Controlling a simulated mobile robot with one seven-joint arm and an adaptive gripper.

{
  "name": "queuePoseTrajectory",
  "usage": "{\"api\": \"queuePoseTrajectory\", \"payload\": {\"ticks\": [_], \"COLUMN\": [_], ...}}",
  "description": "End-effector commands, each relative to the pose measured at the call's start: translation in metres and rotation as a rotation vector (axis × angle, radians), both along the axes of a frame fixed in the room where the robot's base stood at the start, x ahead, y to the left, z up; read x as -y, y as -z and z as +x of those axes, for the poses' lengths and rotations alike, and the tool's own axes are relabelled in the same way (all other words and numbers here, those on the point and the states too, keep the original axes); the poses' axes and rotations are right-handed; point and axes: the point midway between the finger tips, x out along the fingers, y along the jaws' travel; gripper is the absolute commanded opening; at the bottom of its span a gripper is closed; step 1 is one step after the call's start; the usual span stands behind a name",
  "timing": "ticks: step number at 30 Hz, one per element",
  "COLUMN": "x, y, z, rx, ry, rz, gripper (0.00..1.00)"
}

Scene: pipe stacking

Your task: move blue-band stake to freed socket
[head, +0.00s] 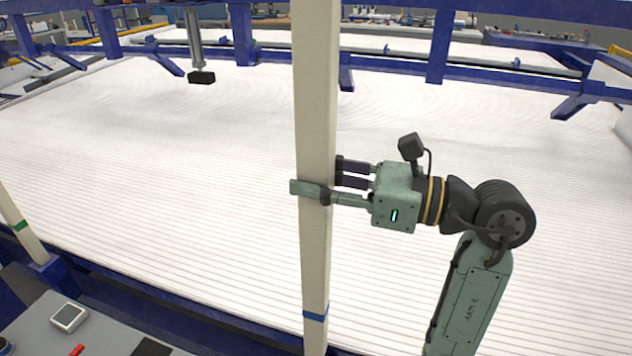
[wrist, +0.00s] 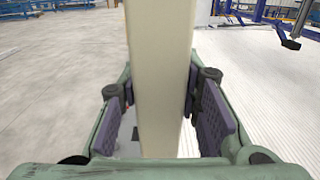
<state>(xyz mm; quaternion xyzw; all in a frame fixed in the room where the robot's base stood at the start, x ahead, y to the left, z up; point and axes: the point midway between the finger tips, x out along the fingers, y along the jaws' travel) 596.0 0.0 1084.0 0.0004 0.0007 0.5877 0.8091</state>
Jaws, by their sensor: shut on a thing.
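The blue-band stake (head: 316,250) is a tall cream post with a blue band low on it. It stands about upright in the middle of the head view, and its lower end runs out of the picture. My gripper (head: 318,187) is shut on it above the band. In the wrist view the stake (wrist: 160,75) rises between the two dark finger pads of my gripper (wrist: 163,118). Another cream stake with a green band (head: 20,226) stands in a blue socket (head: 48,268) at the left edge. The freed socket cannot be made out.
A wide bed of white pipes (head: 180,150) lies behind the stake, framed by blue beams and posts (head: 437,50). A grey surface (head: 105,335) with a small white-framed device (head: 69,317) and a red item is at the lower left. Open floor (wrist: 60,60) shows left in the wrist view.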

Motion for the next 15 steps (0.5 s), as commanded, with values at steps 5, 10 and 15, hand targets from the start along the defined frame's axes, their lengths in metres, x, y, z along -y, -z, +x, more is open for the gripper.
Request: {"api": "queuePoseTrajectory", "payload": {"ticks": [5,10,15], "x": [0.0,0.0,0.0], "y": [-0.001,-0.007,-0.023], "z": [0.0,0.0,0.0], "rx": [0.002,0.004,0.004], "ry": [0.001,0.001,0.001], "rz": [0.003,0.004,0.003], "gripper": [0.0,0.0,0.0]}}
